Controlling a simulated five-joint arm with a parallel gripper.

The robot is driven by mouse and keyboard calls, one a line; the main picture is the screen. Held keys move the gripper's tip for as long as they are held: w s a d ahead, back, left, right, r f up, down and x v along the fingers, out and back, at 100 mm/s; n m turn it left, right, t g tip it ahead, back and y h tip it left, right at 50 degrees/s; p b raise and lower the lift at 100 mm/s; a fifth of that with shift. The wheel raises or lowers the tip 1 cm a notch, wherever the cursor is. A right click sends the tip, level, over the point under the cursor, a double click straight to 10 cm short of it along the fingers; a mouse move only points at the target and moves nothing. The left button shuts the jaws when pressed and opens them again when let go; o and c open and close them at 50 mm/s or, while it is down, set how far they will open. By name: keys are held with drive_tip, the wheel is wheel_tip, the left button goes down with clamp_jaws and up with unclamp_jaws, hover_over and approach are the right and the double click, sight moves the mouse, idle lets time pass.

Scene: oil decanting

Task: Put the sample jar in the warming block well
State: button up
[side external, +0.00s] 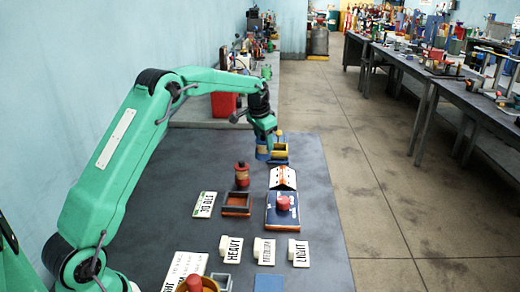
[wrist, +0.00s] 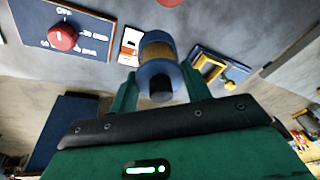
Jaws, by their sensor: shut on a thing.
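My gripper (wrist: 160,90) is shut on the sample jar (wrist: 157,50), a blue-rimmed jar with an amber band, which sits between the green fingers in the wrist view. In the side view the jar (side external: 262,149) hangs below my gripper (side external: 264,137), just left of a yellow open frame with a blue base (side external: 279,150). The same yellow frame (wrist: 209,68) is right of the jar in the wrist view. A dark square open-topped holder (side external: 236,210) stands nearer the camera. I cannot tell which of these two is the warming block, and no well interior is clear.
A red-topped container (side external: 242,176) stands behind the dark holder. A blue panel with a red knob (side external: 283,203) and a white-and-orange sloped piece (side external: 283,178) lie to its right. HEAVY (side external: 231,249), MEDIUM (side external: 264,250) and LIGHT (side external: 298,253) labels stand in front. The right table strip is clear.

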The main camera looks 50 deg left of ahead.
drive_tip(key=shift+d+r, duration=0.1)
drive_tip(key=shift+s+d+r, duration=0.2)
drive_tip(key=shift+s+d, duration=0.15)
drive_tip(key=shift+d, duration=0.15)
drive_tip(key=s+d+r+n, duration=0.1)
drive_tip(key=s+d+n, duration=0.2)
drive_tip(key=s+d, duration=1.1)
drive_tip(key=s, duration=0.3)
drive_tip(key=shift+n+h, duration=0.3)
drive_tip(key=shift+n, duration=0.1)
drive_tip(key=w+a+f, duration=0.3)
drive_tip(key=a+f, duration=0.3)
drive_tip(key=a, duration=0.5)
drive_tip(key=shift+a+f, duration=0.15)
drive_tip(key=shift+f, duration=0.25)
drive_tip(key=shift+s+x, duration=0.2)
drive_tip(key=shift+x, duration=0.75)
drive_tip(key=shift+s+x, duration=0.25)
drive_tip(key=shift+x, duration=0.75)
